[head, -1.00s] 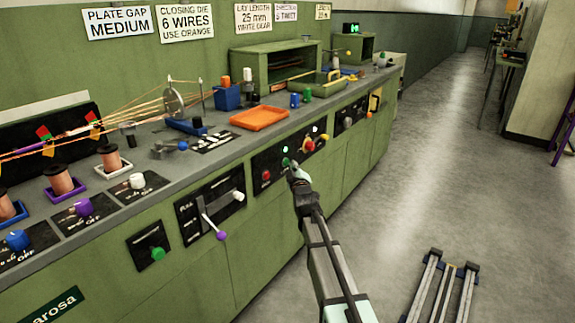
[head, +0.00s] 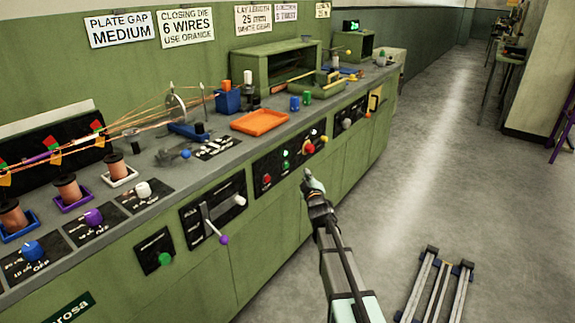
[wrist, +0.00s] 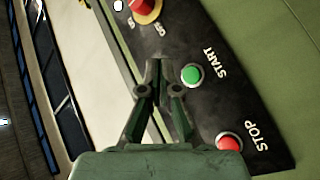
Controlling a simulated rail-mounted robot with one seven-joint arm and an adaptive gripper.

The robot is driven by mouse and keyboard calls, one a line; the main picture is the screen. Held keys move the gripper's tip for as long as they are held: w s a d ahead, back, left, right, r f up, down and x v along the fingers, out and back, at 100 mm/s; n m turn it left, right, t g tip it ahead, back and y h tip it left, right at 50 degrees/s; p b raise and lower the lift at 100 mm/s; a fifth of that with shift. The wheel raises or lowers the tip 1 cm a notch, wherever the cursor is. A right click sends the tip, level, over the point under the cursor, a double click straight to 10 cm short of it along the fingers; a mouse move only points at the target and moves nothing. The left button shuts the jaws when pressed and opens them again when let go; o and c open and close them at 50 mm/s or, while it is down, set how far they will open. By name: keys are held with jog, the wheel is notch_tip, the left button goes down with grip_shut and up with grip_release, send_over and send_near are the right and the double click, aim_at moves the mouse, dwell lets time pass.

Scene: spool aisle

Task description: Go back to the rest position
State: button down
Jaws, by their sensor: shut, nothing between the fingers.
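My gripper (head: 308,172) is in front of the green bench's front face, just right of and below the black start/stop panel (head: 277,173). In the wrist view its fingers (wrist: 156,66) are closed together and hold nothing. The green START button (wrist: 192,74) is just right of the fingertips in that view, and the red STOP button (wrist: 230,143) is at the lower right. The fingertips look apart from the panel in the head view. A red knob on a yellow base (wrist: 147,9) is at the top of the wrist view.
The bench top carries an orange tray (head: 259,122), copper spools (head: 69,189) and a blue box (head: 228,101). A lever with a purple knob (head: 224,239) sticks out from the bench front. A rail frame (head: 440,285) is on the floor at right. The aisle floor is otherwise clear.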

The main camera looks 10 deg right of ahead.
jog(key=s+d+f+m+g+h, duration=0.1)
jog(key=s+d+f+m+g, duration=0.3)
jog(key=f, duration=0.6)
jog(key=s+a+f+m+g+h, duration=0.1)
jog(key=s+f+m+g, duration=0.1)
jog(key=s+f+g, duration=0.6)
jog(key=s+a+f+m+g, duration=0.25)
jog(key=s+f+g, duration=0.25)
jog(key=s+f, duration=1.55)
jog(key=s+a+f+m+g+y, duration=0.1)
jog(key=s+f+g, duration=0.35)
jog(key=s, duration=1.75)
jog(key=s+a+f+m+g+y, duration=0.15)
jog(key=s+g, duration=0.55)
jog(key=s, duration=1.5)
jog(key=w+r+t+h+p, duration=0.1)
jog(key=w+r+t+p, duration=0.2)
jog(key=r+p, duration=1.3)
jog(key=w+p, duration=0.2)
jog(key=p, duration=0.1)
jog(key=shift+r+n, duration=0.4)
